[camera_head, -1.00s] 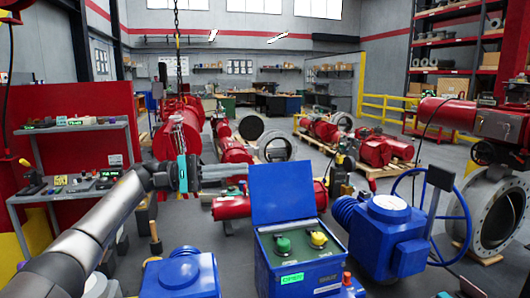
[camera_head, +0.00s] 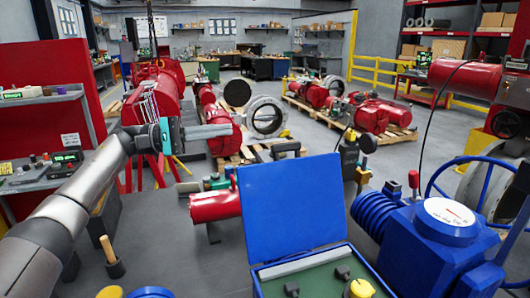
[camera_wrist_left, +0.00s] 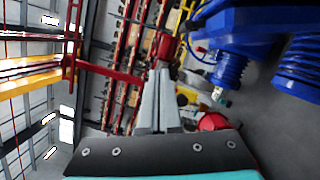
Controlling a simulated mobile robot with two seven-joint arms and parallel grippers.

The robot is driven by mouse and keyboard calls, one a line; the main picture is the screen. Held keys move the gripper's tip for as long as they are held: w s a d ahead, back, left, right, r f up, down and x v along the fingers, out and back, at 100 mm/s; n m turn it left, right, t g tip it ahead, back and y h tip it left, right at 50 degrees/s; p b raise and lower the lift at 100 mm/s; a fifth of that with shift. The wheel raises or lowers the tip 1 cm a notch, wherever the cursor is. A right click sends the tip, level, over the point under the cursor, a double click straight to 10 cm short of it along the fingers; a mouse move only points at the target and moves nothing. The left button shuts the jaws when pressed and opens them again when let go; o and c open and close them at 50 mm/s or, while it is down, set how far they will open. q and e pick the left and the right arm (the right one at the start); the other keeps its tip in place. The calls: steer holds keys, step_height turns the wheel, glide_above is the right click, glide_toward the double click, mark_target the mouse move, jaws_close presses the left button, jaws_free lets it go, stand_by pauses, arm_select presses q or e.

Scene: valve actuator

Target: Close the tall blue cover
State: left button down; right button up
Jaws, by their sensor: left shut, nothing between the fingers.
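The tall blue cover (camera_head: 293,203) stands open, upright and leaning slightly, hinged at the back of a blue control box (camera_head: 352,252). The box's green panel (camera_head: 318,281) with knobs shows at the bottom edge; its front is cut off. My left gripper (camera_head: 228,130) is shut and empty. In the head view it is left of and above the cover's top edge, apart from it. The closed fingers also show in the left wrist view (camera_wrist_left: 160,75), where I cannot make out the cover. My right gripper is not in view.
A blue valve actuator (camera_head: 435,245) with a round dial and handwheel stands close to the right of the box. A red cylinder (camera_head: 215,206) lies behind the cover's left side. A grey shelf (camera_head: 40,180) with small tools stands at the left.

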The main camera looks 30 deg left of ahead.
arm_select(q)
step_height(320, 180, down, 6)
steer(key=b, duration=0.5)
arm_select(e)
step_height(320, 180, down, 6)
arm_select(q)
steer(key=w+d+r+p, duration=0.2)
steer(key=d+p, duration=0.3)
steer(key=d, duration=0.6)
steer(key=shift+w+r, duration=0.15)
steer(key=shift+w, duration=0.4)
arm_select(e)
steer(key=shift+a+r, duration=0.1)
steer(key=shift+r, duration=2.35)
